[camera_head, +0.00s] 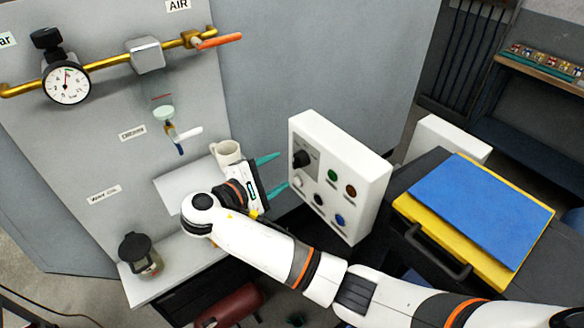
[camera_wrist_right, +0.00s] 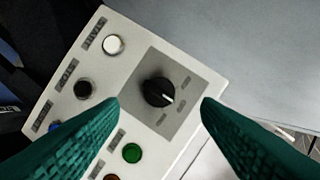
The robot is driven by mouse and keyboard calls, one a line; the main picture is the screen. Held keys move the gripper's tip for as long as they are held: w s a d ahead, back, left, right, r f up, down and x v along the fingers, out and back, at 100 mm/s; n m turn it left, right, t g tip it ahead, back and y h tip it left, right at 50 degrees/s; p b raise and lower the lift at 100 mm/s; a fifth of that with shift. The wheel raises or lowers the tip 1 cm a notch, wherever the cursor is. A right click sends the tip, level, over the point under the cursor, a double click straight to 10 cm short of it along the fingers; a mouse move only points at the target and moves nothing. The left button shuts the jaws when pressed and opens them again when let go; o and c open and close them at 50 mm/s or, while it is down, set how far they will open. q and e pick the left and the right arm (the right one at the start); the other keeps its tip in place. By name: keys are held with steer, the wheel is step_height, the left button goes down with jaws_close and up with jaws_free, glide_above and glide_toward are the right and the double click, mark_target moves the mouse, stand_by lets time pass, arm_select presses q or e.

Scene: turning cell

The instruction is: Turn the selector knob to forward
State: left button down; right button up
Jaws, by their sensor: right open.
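The selector knob (camera_head: 300,158) is black and sits on a dark grey plate (camera_head: 313,152) on the face of the white control box (camera_head: 345,160). In the right wrist view, the knob (camera_wrist_right: 157,92) shows a white pointer mark directed to its lower right, roughly towards the middle of several small labels too blurred to read. My right gripper (camera_head: 278,171) is open and empty, its teal fingers pointing at the box face, apart from the knob. In the wrist view the fingertips stand either side of the knob. My left gripper is out of view.
Push buttons surround the knob, including a white one (camera_wrist_right: 113,44), a black one (camera_wrist_right: 83,89) and a green one (camera_wrist_right: 132,153). A cream mug (camera_head: 228,151) stands close behind my gripper. A yellow case (camera_head: 470,240) with a blue top lies right of the box.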

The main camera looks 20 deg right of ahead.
mark_target(294, 163)
steer(key=b+x, duration=0.2)
steer(key=x, duration=0.3)
steer(key=shift+s+f, duration=0.15)
steer(key=shift+w+d+b, duration=0.4)
steer(key=shift+w+d, duration=0.05)
steer(key=shift+d, duration=0.15)
steer(key=shift+c, duration=0.2)
steer(key=c, duration=0.9)
